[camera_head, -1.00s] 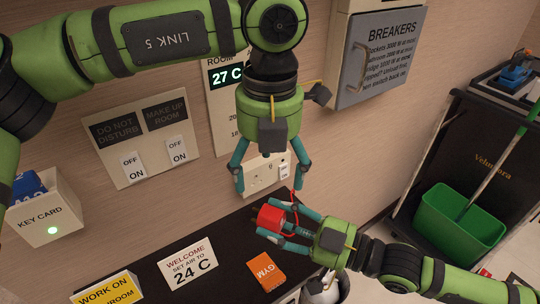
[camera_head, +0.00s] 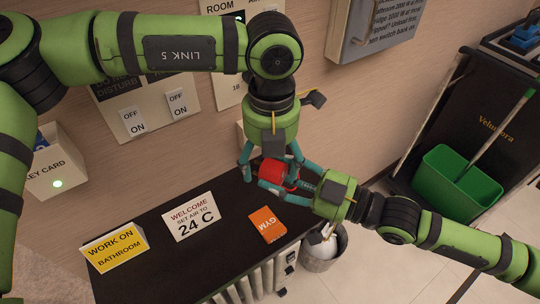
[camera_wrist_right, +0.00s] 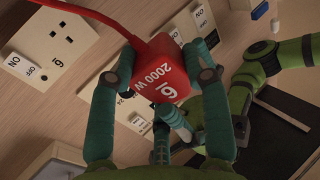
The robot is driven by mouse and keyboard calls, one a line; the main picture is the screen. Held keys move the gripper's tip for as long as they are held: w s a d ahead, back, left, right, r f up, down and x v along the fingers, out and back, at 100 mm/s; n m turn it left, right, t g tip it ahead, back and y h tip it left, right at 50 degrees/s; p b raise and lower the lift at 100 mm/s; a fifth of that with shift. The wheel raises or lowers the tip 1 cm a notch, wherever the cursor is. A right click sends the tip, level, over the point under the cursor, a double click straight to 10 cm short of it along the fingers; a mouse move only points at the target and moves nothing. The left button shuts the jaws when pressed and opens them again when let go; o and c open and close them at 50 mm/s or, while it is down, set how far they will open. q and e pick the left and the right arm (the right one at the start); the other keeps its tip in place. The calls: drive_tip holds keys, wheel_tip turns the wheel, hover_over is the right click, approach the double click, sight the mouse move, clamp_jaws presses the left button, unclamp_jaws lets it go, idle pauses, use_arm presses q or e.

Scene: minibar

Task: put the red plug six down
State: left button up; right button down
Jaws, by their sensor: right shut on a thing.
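The red plug, marked 6 and 2000 W, shows in the right wrist view (camera_wrist_right: 165,73) with a red cord leaving it at the upper left. In the head view the red plug (camera_head: 281,172) is above the dark counter. My right gripper (camera_wrist_right: 168,75) is shut on the plug, its teal fingers around the plug's sides; it also shows in the head view (camera_head: 284,182). My left gripper (camera_head: 271,166) points down, its fingers spread, close behind the plug and overlapping it in view. I cannot tell whether they touch.
A wall socket marked 6 (camera_wrist_right: 68,45) shows in the wrist view. A bin (camera_head: 322,257) and green bucket (camera_head: 455,185) stand right.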

use_arm(q)
drive_tip(key=c, duration=0.8)
use_arm(e)
drive_tip(key=c, duration=0.9)
unclamp_jaws()
use_arm(q)
drive_tip(key=shift+c, duration=1.2)
use_arm(e)
drive_tip(key=o, duration=0.4)
